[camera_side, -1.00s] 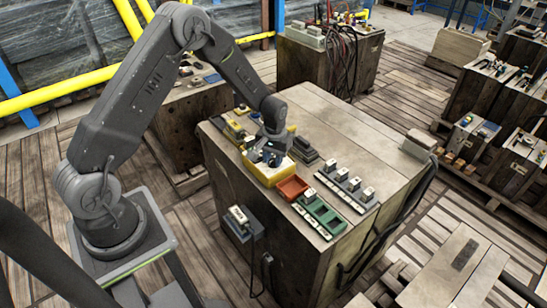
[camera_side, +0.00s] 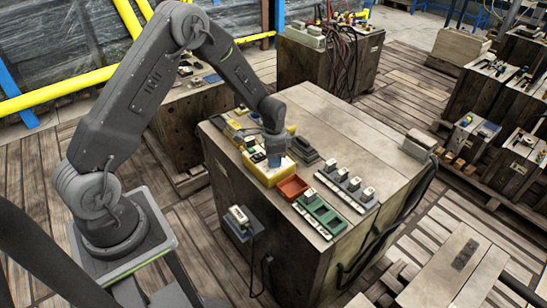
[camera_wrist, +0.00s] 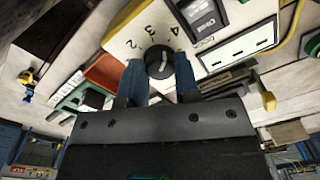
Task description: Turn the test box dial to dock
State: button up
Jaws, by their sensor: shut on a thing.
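The test box (camera_side: 264,177) is a yellow box near the left edge of the wooden bench top. In the wrist view its cream panel (camera_wrist: 122,42) carries a dark round dial (camera_wrist: 158,62) with the figures 2, 3 and 4 around it. Small dark lettering right of the 4 looks like "DOCK". A pale mark on the dial points up, roughly toward the 4; its exact setting is unclear. My gripper (camera_side: 275,158) points down over the box, its blue fingers shut on the dial from both sides. They hide the dial in the side view.
A red-brown tray (camera_side: 293,188) and a green tray (camera_side: 321,215) stand right of the box. A row of small switch blocks (camera_side: 347,185) lies beyond them. A dark block (camera_side: 304,150) sits close behind my gripper. The bench top (camera_side: 350,130) is clear further back.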

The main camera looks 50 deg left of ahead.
jog(key=m, duration=0.4)
jog(key=shift+m, duration=2.6)
jog(key=o, duration=0.9)
jog(key=shift+o, duration=0.2)
notch_tip(320, 180, up, 14)
jog(key=shift+s, duration=0.2)
